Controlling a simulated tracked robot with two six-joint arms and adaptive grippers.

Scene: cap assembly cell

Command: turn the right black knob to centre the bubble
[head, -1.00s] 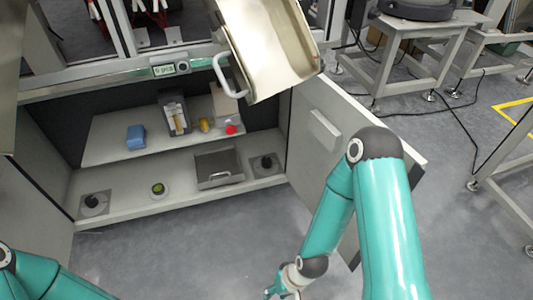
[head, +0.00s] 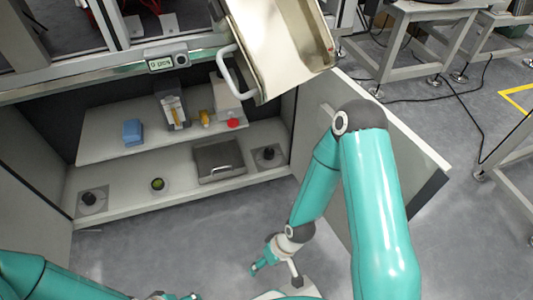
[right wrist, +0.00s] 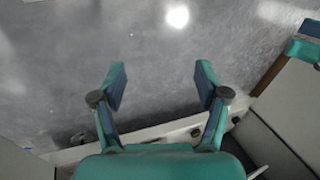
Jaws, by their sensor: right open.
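The right black knob (head: 268,153) stands on a grey square plate at the right end of the cabinet's lower shelf. The left black knob (head: 88,198) stands on a similar plate at the left end. The round green bubble level (head: 158,184) sits between them; its bubble is too small to read. My right gripper (head: 262,265) is below the shelf front, apart from the right knob. In the right wrist view its fingers (right wrist: 160,80) are spread and empty over the floor. Part of what looks like my left gripper (head: 175,296) shows at the bottom edge, mostly cut off.
A grey flat box (head: 218,160) lies left of the right knob. The upper shelf holds a blue block (head: 132,132), a red round thing (head: 234,122) and other items. An open cabinet door (head: 400,140) stands at the right. A tilted metal tray (head: 280,45) hangs above.

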